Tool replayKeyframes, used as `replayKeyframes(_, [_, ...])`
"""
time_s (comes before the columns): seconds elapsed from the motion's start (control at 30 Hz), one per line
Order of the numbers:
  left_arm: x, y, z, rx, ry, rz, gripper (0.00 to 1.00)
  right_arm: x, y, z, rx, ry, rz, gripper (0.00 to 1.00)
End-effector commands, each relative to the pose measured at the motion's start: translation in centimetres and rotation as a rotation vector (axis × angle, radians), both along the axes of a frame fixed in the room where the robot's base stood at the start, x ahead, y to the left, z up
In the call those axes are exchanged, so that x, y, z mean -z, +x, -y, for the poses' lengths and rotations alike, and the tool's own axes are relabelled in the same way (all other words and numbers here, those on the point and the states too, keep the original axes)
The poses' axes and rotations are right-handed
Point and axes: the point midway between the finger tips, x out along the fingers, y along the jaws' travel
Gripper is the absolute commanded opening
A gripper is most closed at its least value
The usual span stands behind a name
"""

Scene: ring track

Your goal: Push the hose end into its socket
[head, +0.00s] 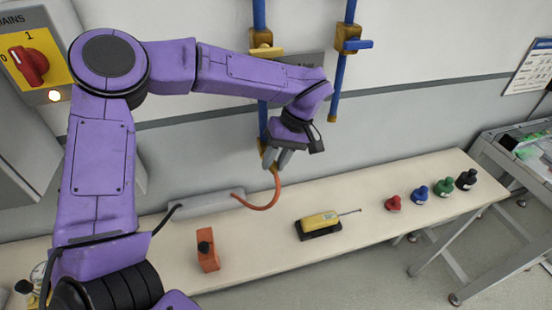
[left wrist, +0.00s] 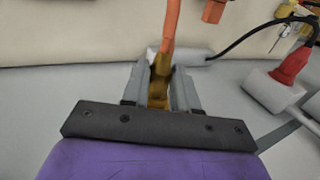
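An orange hose (head: 266,206) runs from a grey box on the bench, curving up to my left gripper (head: 278,162). The left gripper's fingers are closed around the hose's brass-coloured end, and the hose also shows in the left wrist view (left wrist: 170,25) with its brass end (left wrist: 158,78) between the fingers (left wrist: 160,90). A brass fitting (head: 265,149) at the bottom of the left blue pipe, likely the socket, is right beside the gripper and partly hidden by it. I cannot tell whether the end is touching or inside it. My right gripper is out of view.
The bench (head: 350,265) carries a grey box (head: 207,202), an orange block (head: 208,250), a yellow tool on a black base (head: 320,221), and several coloured caps (head: 420,191). Blue pipes with valves (head: 350,40) run down the wall. A mains switch (head: 30,65) is at upper left.

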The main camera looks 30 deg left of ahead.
Motion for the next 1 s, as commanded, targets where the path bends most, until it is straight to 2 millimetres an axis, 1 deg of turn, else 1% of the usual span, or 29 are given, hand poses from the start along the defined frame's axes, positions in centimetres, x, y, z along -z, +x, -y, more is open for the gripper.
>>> replayKeyframes(0.03, [0.0, 0.0, 0.0, 0.000, 0.000, 0.001, 0.45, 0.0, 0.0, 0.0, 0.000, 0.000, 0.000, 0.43])
replayKeyframes(0.07, [0.0, 0.0, 0.0, 0.000, 0.000, 0.001, 0.55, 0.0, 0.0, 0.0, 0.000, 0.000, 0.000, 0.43])
replayKeyframes(0.33, [0.0, 0.0, 0.0, -0.001, 0.000, 0.001, 0.55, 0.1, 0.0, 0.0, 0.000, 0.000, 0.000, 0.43])
replayKeyframes(0.4, [0.2, -0.1, 0.2, -0.001, 0.000, 0.002, 0.55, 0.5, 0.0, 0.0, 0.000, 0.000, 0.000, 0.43])
replayKeyframes(0.47, [0.4, -0.4, 0.5, -0.001, 0.000, 0.002, 0.55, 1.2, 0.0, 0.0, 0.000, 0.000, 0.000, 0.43])
replayKeyframes(0.53, [0.8, -0.7, 0.8, -0.001, 0.001, 0.004, 0.55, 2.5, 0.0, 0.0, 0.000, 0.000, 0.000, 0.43])
replayKeyframes(0.73, [1.2, -0.6, 0.8, -0.002, 0.003, 0.004, 0.55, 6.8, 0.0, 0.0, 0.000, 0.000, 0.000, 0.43])
replayKeyframes(0.77, [0.6, -0.9, 1.1, 0.000, 0.002, 0.003, 0.55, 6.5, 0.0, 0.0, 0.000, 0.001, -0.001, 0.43])
replayKeyframes(0.8, [0.1, -1.5, 1.8, 0.003, 0.000, 0.000, 0.55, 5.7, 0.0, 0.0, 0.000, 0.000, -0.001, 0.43])
replayKeyframes(1.0, [0.0, -4.2, 4.9, 0.003, 0.000, -0.002, 0.55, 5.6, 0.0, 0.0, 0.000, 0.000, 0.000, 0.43])
